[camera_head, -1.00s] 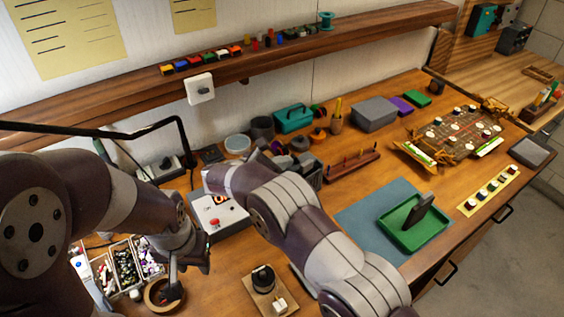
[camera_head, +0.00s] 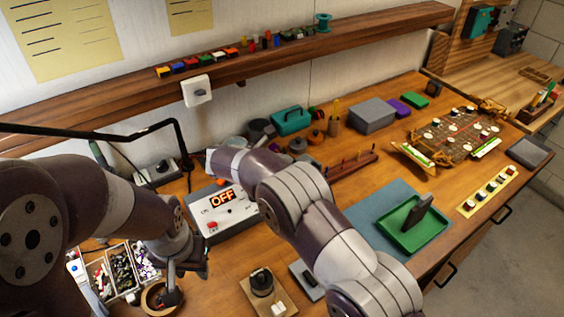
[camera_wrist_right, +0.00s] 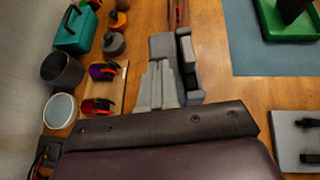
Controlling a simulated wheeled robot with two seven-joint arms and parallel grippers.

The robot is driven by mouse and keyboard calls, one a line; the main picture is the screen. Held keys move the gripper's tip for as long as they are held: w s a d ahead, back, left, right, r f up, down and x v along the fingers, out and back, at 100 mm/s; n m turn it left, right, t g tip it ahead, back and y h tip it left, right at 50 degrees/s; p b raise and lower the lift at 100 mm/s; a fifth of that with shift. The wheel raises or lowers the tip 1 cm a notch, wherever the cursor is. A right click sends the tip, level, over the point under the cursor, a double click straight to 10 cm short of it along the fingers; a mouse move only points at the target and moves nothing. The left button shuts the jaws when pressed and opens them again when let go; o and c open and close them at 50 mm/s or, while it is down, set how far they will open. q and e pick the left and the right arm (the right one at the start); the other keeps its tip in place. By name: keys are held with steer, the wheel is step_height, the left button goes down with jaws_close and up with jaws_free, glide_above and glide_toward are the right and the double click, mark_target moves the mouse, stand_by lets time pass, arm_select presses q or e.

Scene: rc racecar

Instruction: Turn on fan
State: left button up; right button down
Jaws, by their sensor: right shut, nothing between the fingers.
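I cannot make out a fan for certain. A control box (camera_head: 222,209) with a lit OFF display (camera_head: 222,197) and a red button (camera_head: 211,225) stands on the desk. A white plate with a grey knob (camera_head: 198,92) is on the shelf edge. A grey plate with a dark switch-like part (camera_head: 308,282) lies by my right arm; it also shows in the right wrist view (camera_wrist_right: 294,130). My right gripper (camera_wrist_right: 175,45) is shut and empty over the desk, hidden behind its arm in the head view. My left gripper (camera_head: 172,285) is at a round wooden bowl (camera_head: 150,306); its jaw opening is unclear.
A wooden base with a dark knob (camera_head: 262,284) lies at the front. Parts bins (camera_head: 122,272) are at left. A teal case (camera_head: 291,121), grey box (camera_head: 373,114) and wooden rack (camera_head: 345,168) stand behind. A green tray (camera_head: 412,236) sits on a blue mat (camera_head: 372,222).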

steer(key=shift+w+d+r, duration=0.1)
steer(key=shift+w+d+r+g+y, duration=0.2)
steer(key=shift+d+r+g+y, duration=0.05)
steer(key=shift+g+y, duration=0.55)
steer(key=shift+w+d+r, duration=0.1)
steer(key=shift+w+d+r+b, duration=0.1)
steer(key=shift+w+d+b, duration=0.1)
steer(key=shift+b, duration=0.3)
steer(key=shift+w+d+r+b, duration=0.15)
steer(key=shift+w+d+b, duration=0.05)
steer(key=shift+d+b, duration=0.1)
steer(key=shift+w+d, duration=0.1)
steer(key=shift+w, duration=0.05)
steer(key=shift+r, duration=0.25)
steer(key=shift+r+p, duration=0.3)
steer(key=shift+r, duration=0.4)
